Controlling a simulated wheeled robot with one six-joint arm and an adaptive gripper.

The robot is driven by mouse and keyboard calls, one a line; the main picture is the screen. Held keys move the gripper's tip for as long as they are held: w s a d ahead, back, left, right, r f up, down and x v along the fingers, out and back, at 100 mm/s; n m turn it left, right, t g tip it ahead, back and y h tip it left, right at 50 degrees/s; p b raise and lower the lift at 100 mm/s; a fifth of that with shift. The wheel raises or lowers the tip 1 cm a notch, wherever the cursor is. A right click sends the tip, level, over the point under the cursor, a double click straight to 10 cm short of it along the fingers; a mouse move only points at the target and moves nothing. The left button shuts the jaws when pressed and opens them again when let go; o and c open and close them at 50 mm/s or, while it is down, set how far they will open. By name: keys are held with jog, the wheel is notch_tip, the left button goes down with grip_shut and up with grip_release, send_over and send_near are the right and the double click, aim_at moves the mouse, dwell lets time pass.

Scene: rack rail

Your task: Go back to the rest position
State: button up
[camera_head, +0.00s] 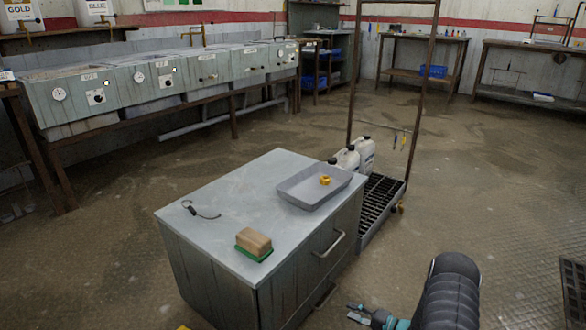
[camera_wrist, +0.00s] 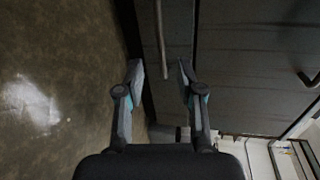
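My gripper (camera_head: 362,314) is low at the bottom edge of the head view, in front of and below the top of a grey cabinet (camera_head: 225,200). In the wrist view my gripper (camera_wrist: 159,70) has its two fingers apart with nothing between them. Beyond the fingers are the dark cabinet front (camera_wrist: 235,60) and a bar handle (camera_wrist: 161,40). The gripper looks apart from the cabinet, though the exact gap cannot be told. My arm hides part of the floor at the lower right.
On the cabinet are a grey tray (camera_head: 295,193) holding a yellow piece (camera_head: 324,180), a brown block (camera_head: 254,241) on a green base, and a dark hooked item (camera_head: 200,211). Floor at right is mostly open.

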jog(key=s+a+f+g, duration=0.1)
jog(key=s, duration=0.1)
jog(key=s+a+f+m+g, duration=0.1)
jog(key=s, duration=0.1)
jog(key=s+a+m+g, duration=0.1)
jog(key=s, duration=0.1)
jog(key=shift+s+a+f+g+y, duration=0.3)
jog(key=shift+s+f+g+y, duration=0.1)
jog(key=s+a+r+n+h+p, duration=0.2)
jog(key=s+r, duration=0.7)
jog(key=r, duration=1)
jog(key=s+a+r+n+h+p, duration=0.2)
jog(key=s+r+n+h, duration=0.3)
jog(key=r, duration=1.5)
jog(key=s+a+r+n+h+p, duration=0.2)
jog(key=s+r+h, duration=0.3)
jog(key=s+r, duration=0.8)
jog(key=shift+s+a+r+n+g+h, duration=0.35)
jog(key=shift+r+n, duration=0.55)
jog(key=shift+r, duration=2.3)
jog(key=shift+w+d, duration=0.1)
